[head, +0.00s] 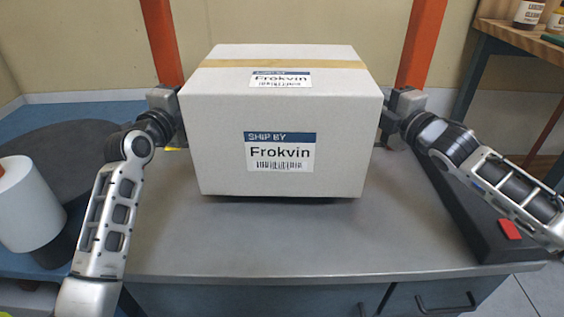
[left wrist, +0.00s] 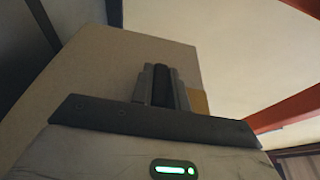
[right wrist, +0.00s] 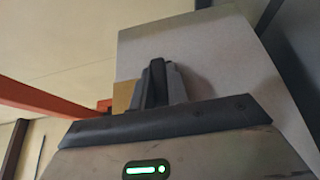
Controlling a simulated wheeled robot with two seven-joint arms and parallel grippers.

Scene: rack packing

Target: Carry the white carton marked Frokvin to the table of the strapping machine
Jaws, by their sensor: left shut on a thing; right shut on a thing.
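The white carton (head: 222,150) marked Frokvin is upright in the middle of the head view, with tan tape across its top and labels on its top and front. My left gripper (head: 176,100) is shut on its left side, and my right gripper (head: 388,112) is shut on its right side. The carton's wall also fills part of the left wrist view (left wrist: 100,75) and the right wrist view (right wrist: 215,60). Below the carton is a grey table top (head: 250,240) with a dark shadow under the box. I cannot tell whether the carton touches it.
Orange posts stand behind the carton at left (head: 161,40) and right (head: 421,40). A white roll (head: 27,205) and a dark round surface (head: 70,150) are at left. A black strip with a red button (head: 509,229) lines the right edge. A wooden shelf (head: 520,38) holds bottles. The table front is clear.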

